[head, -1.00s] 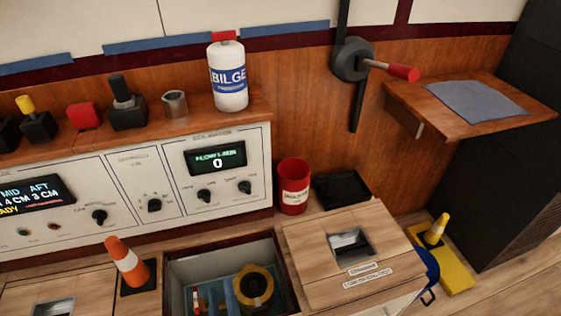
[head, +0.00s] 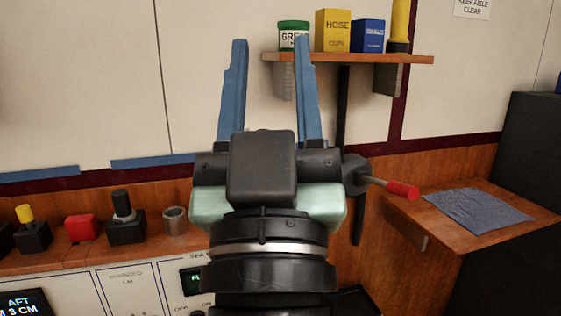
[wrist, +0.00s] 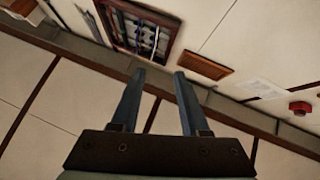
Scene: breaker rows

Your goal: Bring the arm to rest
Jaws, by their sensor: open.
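My gripper (head: 270,60) is raised in the middle of the head view, its two blue fingers pointing up and spread apart. Nothing is between them. The right finger overlaps the shelf with the green-lidded tub in the picture. In the wrist view my gripper (wrist: 157,75) is also open and empty, with pale wall panels and dark strips beyond it. My wrist hides part of the console and the wall behind it.
A wall shelf (head: 420,60) holds a grease tub (head: 293,34), a hose box (head: 333,30) and a blue box (head: 368,36). A red-handled lever (head: 402,190) sticks out beside a side shelf with a grey cloth (head: 478,210). A metal cup (head: 175,221) stands on the console ledge.

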